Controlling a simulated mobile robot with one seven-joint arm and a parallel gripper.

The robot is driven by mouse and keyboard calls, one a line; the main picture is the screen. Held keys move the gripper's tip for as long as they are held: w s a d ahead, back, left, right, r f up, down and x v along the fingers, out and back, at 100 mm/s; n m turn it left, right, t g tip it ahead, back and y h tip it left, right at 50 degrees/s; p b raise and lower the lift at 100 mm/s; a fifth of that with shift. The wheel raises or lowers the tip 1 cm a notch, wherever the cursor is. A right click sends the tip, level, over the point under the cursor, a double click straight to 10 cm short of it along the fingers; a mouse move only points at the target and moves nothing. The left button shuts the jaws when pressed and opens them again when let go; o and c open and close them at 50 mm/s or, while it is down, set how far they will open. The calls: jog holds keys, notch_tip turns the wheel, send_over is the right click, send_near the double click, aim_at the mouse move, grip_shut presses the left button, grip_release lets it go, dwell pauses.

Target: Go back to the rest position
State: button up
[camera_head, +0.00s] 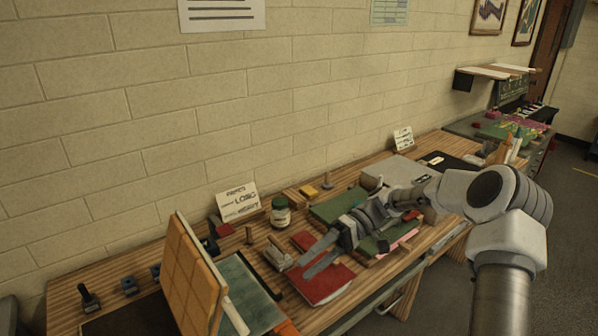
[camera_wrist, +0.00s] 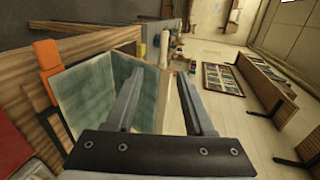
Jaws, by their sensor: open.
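My gripper (camera_head: 322,252) is at the end of my arm, which reaches in from the right over the wooden workbench (camera_head: 392,300). Its two long grey fingers point left and are spread apart. Nothing is between them in the head view. In the wrist view my gripper (camera_wrist: 165,100) also shows open and empty, with the teal inner face of an open folder or tray (camera_wrist: 90,95) beyond and left of the fingers. In the head view the fingers are above or beside a red book (camera_head: 325,288); the exact height cannot be told.
An upright tan panel (camera_head: 187,275) stands at the left beside a teal surface (camera_head: 250,295). A jar with a green lid (camera_head: 281,214), a stapler-like tool (camera_head: 278,257) and a sign card (camera_head: 238,203) stand near the wall. A green board (camera_head: 335,207) lies behind my gripper.

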jog(key=s+d+r+m+t+h, duration=0.3)
jog(key=s+r+m+t+h, duration=0.3)
jog(key=s+r+t+h, duration=0.7)
jog(key=s+d+r+m+t, duration=0.1)
jog(key=s+d, duration=0.5)
jog(key=s, duration=0.1)
jog(key=shift+s+d+r+y, duration=0.2)
jog(key=shift+s+d+y, duration=0.15)
jog(key=shift+y, duration=0.05)
dwell(1.4)
